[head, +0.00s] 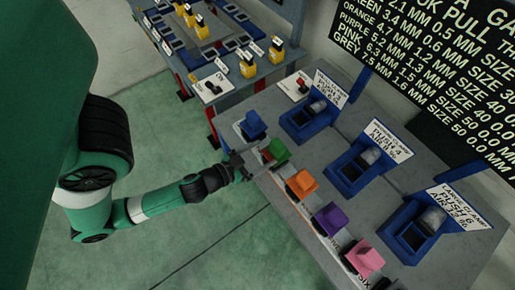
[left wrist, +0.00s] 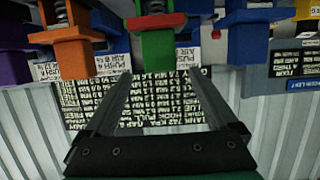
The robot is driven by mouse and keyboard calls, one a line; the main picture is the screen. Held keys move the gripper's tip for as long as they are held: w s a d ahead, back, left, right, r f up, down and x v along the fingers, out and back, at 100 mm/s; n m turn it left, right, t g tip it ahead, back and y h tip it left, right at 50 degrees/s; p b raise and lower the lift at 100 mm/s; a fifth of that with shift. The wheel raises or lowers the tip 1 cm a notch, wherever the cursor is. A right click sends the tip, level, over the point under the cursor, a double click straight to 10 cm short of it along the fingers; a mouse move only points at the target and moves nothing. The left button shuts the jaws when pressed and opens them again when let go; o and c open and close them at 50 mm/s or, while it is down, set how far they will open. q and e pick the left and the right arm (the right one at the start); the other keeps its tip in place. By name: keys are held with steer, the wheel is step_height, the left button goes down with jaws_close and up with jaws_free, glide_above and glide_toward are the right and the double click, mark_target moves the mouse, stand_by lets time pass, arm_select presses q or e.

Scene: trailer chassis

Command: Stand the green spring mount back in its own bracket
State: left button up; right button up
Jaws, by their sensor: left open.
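The green spring mount (head: 279,151) is in the row of coloured pieces along the near edge of the grey bench. In the left wrist view the green mount (left wrist: 158,45) lies straight ahead, centred between my fingers and beyond their tips, with a red part (left wrist: 155,21) against it. My left gripper (head: 248,162) is open and empty, just on the near side of the green mount. Its two fingers (left wrist: 160,76) are spread wide in the wrist view. I cannot make out which bracket belongs to the green mount or how the mount is seated. My right gripper does not show.
A blue piece (head: 253,125) and an orange piece (head: 303,182) flank the green one. Purple (head: 332,218) and pink (head: 366,258) pieces follow along the edge. Blue clamps (head: 357,172) with white signs stand behind. Open green floor (head: 225,245) lies before the bench.

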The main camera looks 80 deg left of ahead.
arm_select(q)
steer(key=shift+v, duration=0.8)
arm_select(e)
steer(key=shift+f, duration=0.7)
arm_select(q)
steer(key=w+d+r+t, duration=0.1)
steer(key=w+r+t, duration=0.3)
steer(key=w+r, duration=0.75)
steer(key=w+d+r+t, duration=0.25)
steer(key=w+r, duration=0.65)
steer(key=r, duration=0.6)
steer(key=s+d+r+m+t+h, duration=0.1)
steer(key=d+r+m+t+h, duration=0.1)
steer(key=r, duration=0.8)
steer(key=s+d+r+m+t+h, duration=0.1)
steer(key=d+r+m+t+h, duration=0.1)
steer(key=r, duration=0.8)
steer(key=s+d+r+m+t+h, duration=0.1)
steer(key=d+r+t+h, duration=0.3)
steer(key=r, duration=0.6)
steer(key=shift+s+d+r+m+h, duration=0.2)
steer(key=shift+d+r+m+h, duration=0.3)
steer(key=shift+d+m, duration=0.55)
